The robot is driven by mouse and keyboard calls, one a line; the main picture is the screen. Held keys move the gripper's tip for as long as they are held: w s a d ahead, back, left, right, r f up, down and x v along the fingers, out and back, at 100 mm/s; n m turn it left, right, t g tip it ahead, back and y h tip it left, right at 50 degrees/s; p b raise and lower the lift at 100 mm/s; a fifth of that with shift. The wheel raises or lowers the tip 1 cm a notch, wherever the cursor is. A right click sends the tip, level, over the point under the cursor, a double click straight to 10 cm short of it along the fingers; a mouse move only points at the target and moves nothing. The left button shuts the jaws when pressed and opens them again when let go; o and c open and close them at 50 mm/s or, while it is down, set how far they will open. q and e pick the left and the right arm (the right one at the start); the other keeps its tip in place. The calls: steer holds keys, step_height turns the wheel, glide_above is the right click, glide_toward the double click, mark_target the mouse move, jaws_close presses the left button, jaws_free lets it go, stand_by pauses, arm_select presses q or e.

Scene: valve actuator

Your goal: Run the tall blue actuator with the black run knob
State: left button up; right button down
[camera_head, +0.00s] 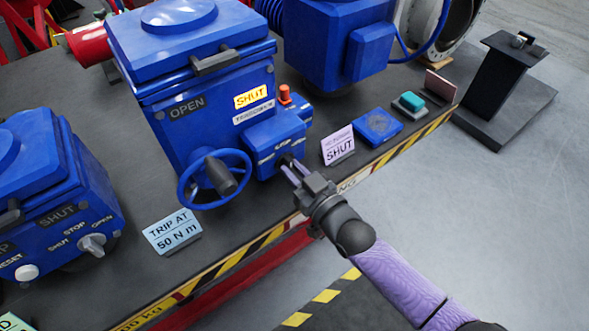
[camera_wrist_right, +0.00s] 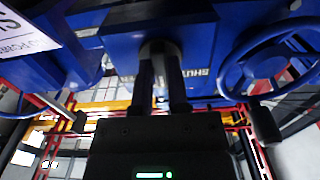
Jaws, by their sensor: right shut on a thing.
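The tall blue actuator (camera_head: 200,85) stands in the middle of the bench in the head view. Its SHUT window (camera_head: 253,96) is lit yellow and its OPEN window (camera_head: 187,106) is dark. A blue handwheel (camera_head: 214,178) is on its front. The black run knob (camera_head: 286,160) is on the small blue control box to the right of the handwheel, mostly hidden by my fingers. My right gripper (camera_head: 293,172) is shut on the knob; its fingers also show in the right wrist view (camera_wrist_right: 161,90), with the knob between them. My left gripper is not in view.
A red lever (camera_head: 285,94) stands on top of the control box. A shorter blue actuator (camera_head: 60,190) is at left. A TRIP AT 50 N m card (camera_head: 172,231), a SHUT card (camera_head: 338,146) and a teal button (camera_head: 411,101) are along the bench's striped front edge.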

steer(key=shift+f, duration=0.1)
steer(key=c, duration=0.6)
jaws_free()
steer(key=p+v, duration=0.2)
steer(key=v, duration=0.8)
